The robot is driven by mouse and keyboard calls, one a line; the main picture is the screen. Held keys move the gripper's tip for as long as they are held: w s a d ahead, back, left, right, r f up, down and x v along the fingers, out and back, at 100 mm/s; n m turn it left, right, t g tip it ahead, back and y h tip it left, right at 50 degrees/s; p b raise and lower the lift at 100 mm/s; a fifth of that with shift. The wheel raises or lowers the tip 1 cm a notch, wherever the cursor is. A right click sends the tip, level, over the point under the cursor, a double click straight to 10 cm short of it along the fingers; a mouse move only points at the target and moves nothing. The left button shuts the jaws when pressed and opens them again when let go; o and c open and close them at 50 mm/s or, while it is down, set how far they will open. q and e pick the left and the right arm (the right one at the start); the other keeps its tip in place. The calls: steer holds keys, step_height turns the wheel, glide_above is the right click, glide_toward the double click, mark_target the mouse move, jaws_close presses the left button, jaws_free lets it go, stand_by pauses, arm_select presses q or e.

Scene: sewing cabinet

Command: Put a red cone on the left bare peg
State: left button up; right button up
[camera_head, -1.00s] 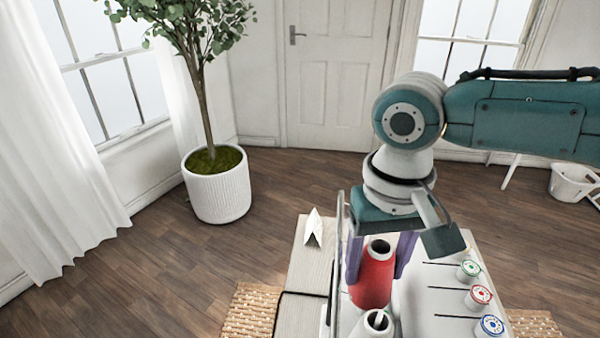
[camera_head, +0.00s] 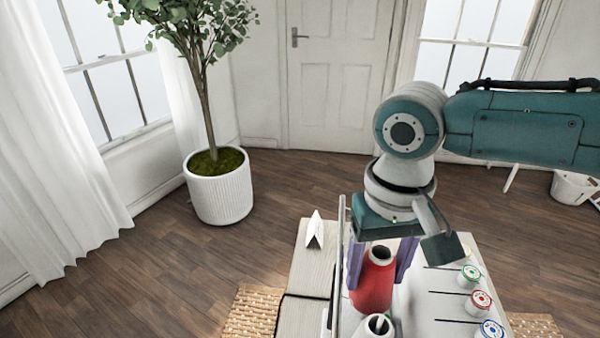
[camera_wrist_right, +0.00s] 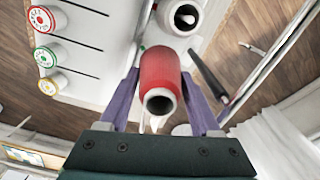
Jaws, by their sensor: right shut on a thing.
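A red cone (camera_head: 373,285) is upright between the purple fingers of my right gripper (camera_head: 378,272). My right gripper is shut on it, and the cone's open end faces the wrist camera. It also shows in the right wrist view (camera_wrist_right: 160,75), with a finger on each side. A white cone (camera_head: 375,327) stands nearer to the head camera; it shows beyond the red cone in the right wrist view (camera_wrist_right: 183,18). A dark slim rod (camera_wrist_right: 208,75), perhaps a bare peg, stands beside the red cone there. I cannot tell what is under the cone. My left gripper is out of view.
Several labelled spools, including a red one (camera_head: 481,301), sit on the white slotted panel (camera_head: 435,290) at right. A thin metal rail (camera_head: 338,260) runs along the left of the cones. A folded white card (camera_head: 315,231) stands on the pale cabinet top (camera_head: 309,266).

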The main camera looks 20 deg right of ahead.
steer(key=shift+f, duration=0.2)
steer(key=shift+f+b, duration=0.45)
steer(key=shift+f, duration=0.05)
steer(key=shift+f+b, duration=0.85)
steer(key=shift+f, duration=0.5)
